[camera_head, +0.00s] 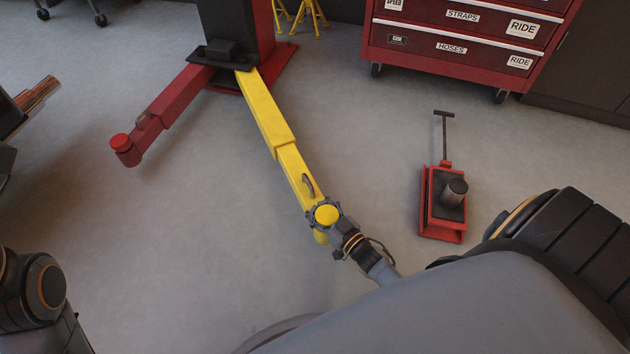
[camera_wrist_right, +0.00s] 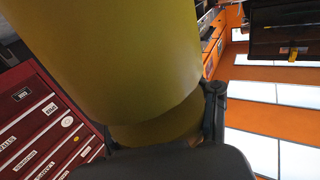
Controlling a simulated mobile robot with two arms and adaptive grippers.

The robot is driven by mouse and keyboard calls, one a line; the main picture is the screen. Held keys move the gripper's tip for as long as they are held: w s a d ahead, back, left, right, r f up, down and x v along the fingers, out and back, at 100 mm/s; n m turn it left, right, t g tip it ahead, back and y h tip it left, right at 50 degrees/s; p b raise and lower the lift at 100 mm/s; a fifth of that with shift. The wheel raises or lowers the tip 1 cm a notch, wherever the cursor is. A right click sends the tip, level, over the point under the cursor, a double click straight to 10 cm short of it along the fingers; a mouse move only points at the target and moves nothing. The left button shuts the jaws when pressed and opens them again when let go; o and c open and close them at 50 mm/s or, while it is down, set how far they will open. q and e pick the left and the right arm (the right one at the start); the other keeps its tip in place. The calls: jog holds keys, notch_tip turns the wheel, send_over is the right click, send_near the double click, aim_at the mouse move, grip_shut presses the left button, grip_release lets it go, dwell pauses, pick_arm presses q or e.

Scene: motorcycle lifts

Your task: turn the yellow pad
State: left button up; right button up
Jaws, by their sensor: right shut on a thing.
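The yellow pad (camera_head: 326,214) is a round disc at the free end of the yellow lift arm (camera_head: 272,118). My right gripper (camera_head: 325,213) is shut on the pad, with its dark fingers around the rim. In the right wrist view the pad's yellow cylinder (camera_wrist_right: 130,60) fills much of the picture, and a dark finger of my right gripper shows beside it at the right. The pad's underside is partly hidden by the gripper.
A red lift arm (camera_head: 170,105) with a red pad reaches left from the lift post (camera_head: 228,30). A red floor jack (camera_head: 443,200) stands to the right of the yellow arm. A red tool cabinet (camera_head: 450,55) stands behind.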

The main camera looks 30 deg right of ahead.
jog(key=shift+w+r, duration=0.15)
jog(key=shift+r, duration=0.15)
jog(key=o, duration=1.3)
jog(key=shift+f, duration=0.15)
jog(key=shift+s, duration=0.3)
jog(key=s, duration=0.3)
jog(key=s+d, duration=0.1)
jog(key=s, duration=0.7)
jog(key=shift+s+d, duration=0.25)
jog(key=shift+d, duration=0.05)
